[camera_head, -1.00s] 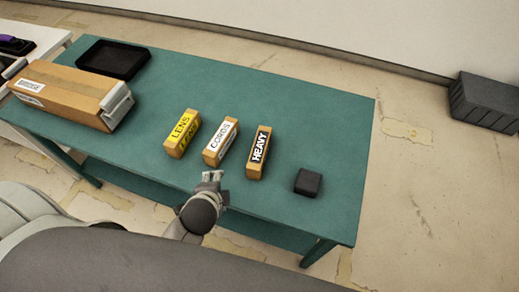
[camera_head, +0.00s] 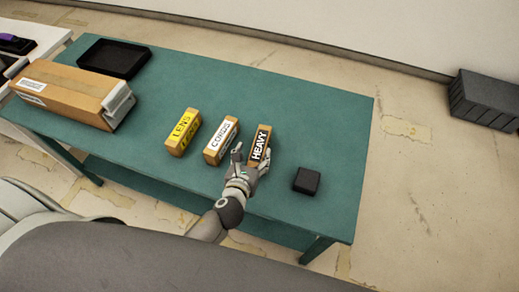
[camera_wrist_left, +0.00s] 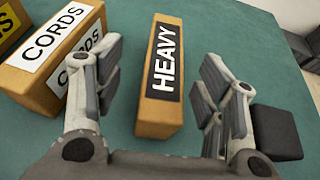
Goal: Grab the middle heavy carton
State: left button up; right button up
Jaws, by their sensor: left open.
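The heavy carton (camera_head: 262,143) is an upright-looking orange-brown box with a black HEAVY label. It is the rightmost of three cartons on the green table; the middle one of the row is labelled CORDS. My left gripper (camera_head: 251,168) is at its near end, with a finger on either side. In the left wrist view the heavy carton (camera_wrist_left: 162,82) lies between the open fingers of my left gripper (camera_wrist_left: 158,95), with gaps on both sides. The left finger is close to the CORDS carton (camera_wrist_left: 55,48). My right gripper is not in view.
The CORDS carton (camera_head: 220,139) and the yellow-labelled LENS carton (camera_head: 183,132) stand to the left. A small black box (camera_head: 307,180) is to the right. A long cardboard box (camera_head: 70,93) and a black tray (camera_head: 113,58) are at the far left. The table behind the cartons is clear.

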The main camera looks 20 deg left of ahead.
aim_at(260, 144)
pick_arm(q)
jog(key=shift+d+f+x, duration=0.1)
jog(key=shift+d+x, duration=0.05)
jog(key=shift+x, duration=0.95)
jog(key=shift+d+f+x, duration=0.1)
jog(key=shift+d+x, duration=0.05)
jog(key=shift+x, duration=0.9)
jog(key=shift+d+f+x, duration=0.1)
jog(key=shift+d+x, duration=0.05)
jog(key=shift+x, duration=0.95)
jog(key=shift+s, duration=0.1)
jog(key=shift+r, duration=0.1)
jog(key=c, duration=0.3)
grip_shut()
jog(key=shift+r, duration=0.15)
